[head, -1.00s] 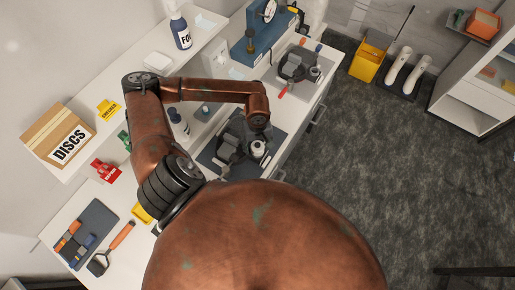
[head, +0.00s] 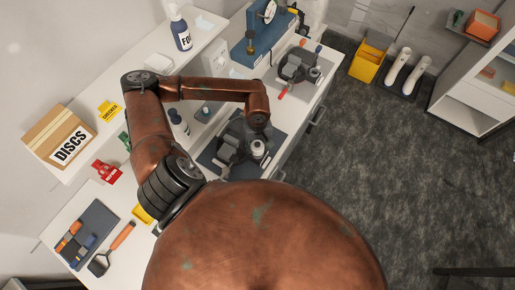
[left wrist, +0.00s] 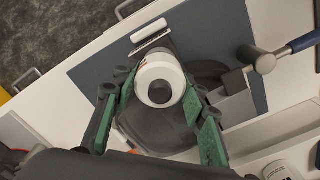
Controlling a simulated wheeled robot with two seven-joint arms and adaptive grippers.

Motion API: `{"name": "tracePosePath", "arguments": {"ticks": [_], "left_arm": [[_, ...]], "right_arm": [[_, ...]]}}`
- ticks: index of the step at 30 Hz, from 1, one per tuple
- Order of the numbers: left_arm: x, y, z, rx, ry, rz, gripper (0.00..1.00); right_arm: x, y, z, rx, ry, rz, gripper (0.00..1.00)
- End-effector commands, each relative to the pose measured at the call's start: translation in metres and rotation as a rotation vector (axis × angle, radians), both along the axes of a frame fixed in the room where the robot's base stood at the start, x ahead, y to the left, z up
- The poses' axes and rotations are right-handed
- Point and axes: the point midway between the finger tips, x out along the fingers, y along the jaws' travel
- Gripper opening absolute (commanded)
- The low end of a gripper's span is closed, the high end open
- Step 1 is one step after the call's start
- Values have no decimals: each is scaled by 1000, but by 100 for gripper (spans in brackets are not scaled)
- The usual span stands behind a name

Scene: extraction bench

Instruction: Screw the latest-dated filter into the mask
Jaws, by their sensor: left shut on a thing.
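A dark grey mask (head: 232,143) lies on a blue-grey mat (head: 212,160) on the bench; it also shows in the left wrist view (left wrist: 150,128). My left gripper (head: 257,138) is over the mask's right side, pointing down. In the left wrist view my left gripper (left wrist: 158,90) has its green-padded fingers on both sides of a white round filter (left wrist: 160,72) with a dark centre, and is shut on it. The filter is at the mask's edge; I cannot tell whether its thread is engaged. No date is readable. My right gripper is not in view.
A second dark device (head: 297,66) sits on a mat farther back. A DISCS box (head: 60,142), a spray bottle (head: 180,32) and red (head: 106,171) and yellow (head: 109,109) signs stand to the left. A tool tray (head: 88,232) is at front left. Floor at right is mostly open.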

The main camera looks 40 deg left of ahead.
Motion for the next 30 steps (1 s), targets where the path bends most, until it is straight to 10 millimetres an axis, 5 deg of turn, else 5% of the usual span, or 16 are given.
{"name": "tracePosePath", "arguments": {"ticks": [15, 30], "left_arm": [[0, 0, 38, 0, -1, -1, 6], [0, 0, 21, 0, -1, -149, 6]], "right_arm": [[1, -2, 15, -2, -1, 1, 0], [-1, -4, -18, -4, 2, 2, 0]]}}
